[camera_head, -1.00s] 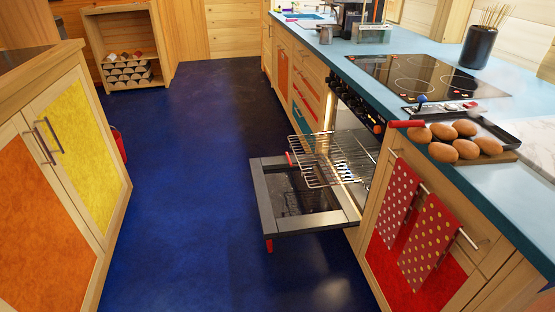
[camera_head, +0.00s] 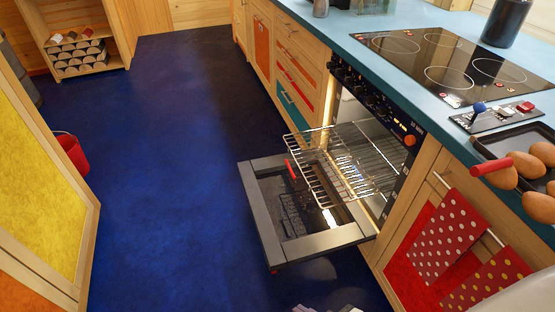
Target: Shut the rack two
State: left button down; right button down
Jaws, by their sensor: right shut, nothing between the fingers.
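The oven (camera_head: 375,130) under the cooktop stands with its door (camera_head: 305,246) folded down flat. A wire rack (camera_head: 318,172) is slid out of the oven and hangs over the open door. More wire rack shows behind it, inside the lit oven (camera_head: 368,158). The bars overlap, so I cannot tell which one is rack two. My right gripper (camera_head: 328,308) just shows at the bottom edge, in front of the door and apart from it and the rack. It is shut and empty; most of it is cut off. My left gripper is out of view.
Blue floor left of the oven is clear. A yellow-fronted cabinet (camera_head: 42,175) stands at left with a red bucket (camera_head: 72,153) behind it. Polka-dot towels (camera_head: 448,232) hang right of the oven. A red-handled tray (camera_head: 494,164) with brown eggs or rolls overhangs the counter edge.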

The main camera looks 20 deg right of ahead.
aim_at(310, 188)
jog(key=z, duration=0.8)
jog(key=i, duration=0.95)
jog(key=z, duration=1)
